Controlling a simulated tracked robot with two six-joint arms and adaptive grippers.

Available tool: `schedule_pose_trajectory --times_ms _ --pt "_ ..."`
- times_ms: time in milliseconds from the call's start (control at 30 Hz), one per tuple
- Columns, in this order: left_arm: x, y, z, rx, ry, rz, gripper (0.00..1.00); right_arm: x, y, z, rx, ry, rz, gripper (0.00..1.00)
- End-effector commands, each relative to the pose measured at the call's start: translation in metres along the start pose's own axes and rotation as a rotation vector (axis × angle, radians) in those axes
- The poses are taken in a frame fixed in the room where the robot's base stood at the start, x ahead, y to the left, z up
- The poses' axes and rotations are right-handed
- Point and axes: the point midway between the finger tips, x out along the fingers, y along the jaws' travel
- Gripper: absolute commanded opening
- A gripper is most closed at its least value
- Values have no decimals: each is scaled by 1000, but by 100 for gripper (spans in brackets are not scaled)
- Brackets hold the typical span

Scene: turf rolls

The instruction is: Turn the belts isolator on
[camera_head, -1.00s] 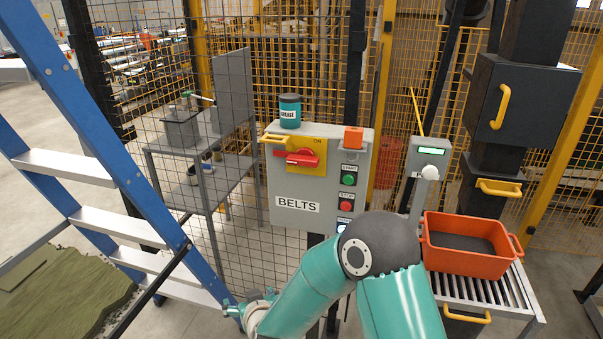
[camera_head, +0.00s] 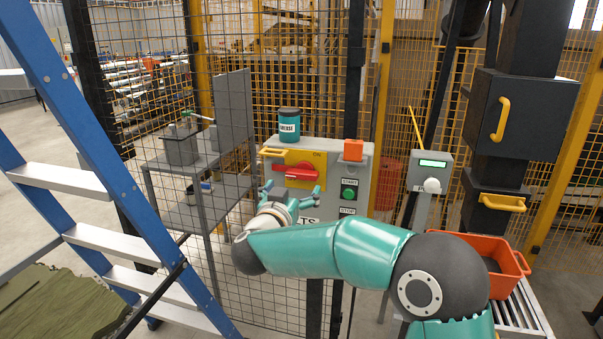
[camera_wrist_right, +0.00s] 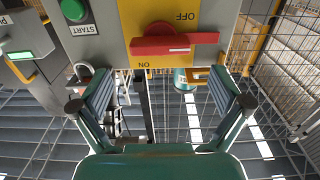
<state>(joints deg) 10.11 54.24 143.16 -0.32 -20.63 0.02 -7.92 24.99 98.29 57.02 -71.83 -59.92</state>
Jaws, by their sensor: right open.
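The belts isolator is a red rotary handle (camera_head: 297,171) on a yellow plate (camera_head: 319,158) on a grey box (camera_head: 362,183). The handle lies roughly level, its lever toward OFF's side in the wrist view (camera_wrist_right: 180,44). That view is upside down, with ON and OFF lettering on the plate. My right gripper (camera_head: 291,194) is open and empty just below and in front of the handle. Its two fingers (camera_wrist_right: 160,75) stand apart in the wrist view, with the handle beyond the tips; no contact shows. My arm hides most of the BELTS label. My left gripper is out of view.
A green START button (camera_head: 348,192) is right of the handle. A mesh fence stands behind, a blue ladder (camera_head: 110,170) at left, an orange crate (camera_head: 508,262) at right.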

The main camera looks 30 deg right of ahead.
Motion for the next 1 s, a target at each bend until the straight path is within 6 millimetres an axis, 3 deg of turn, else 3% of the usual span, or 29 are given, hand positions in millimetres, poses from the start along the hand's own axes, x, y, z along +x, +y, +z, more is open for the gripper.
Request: schedule_pose_trajectory --times_ms 100,333,533,800,833,1000 --pt "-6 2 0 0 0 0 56 27 1 -1 -2 -1 3 100" --pt "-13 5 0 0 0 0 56 63 0 0 0 0 1 100" --pt "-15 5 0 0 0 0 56 76 0 0 0 -1 -1 100" --pt "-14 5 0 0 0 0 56 77 0 1 0 -1 -1 100" --pt "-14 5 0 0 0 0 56 77 0 1 0 -1 -1 98" --pt "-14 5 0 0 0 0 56 77 0 1 0 -1 -1 70"
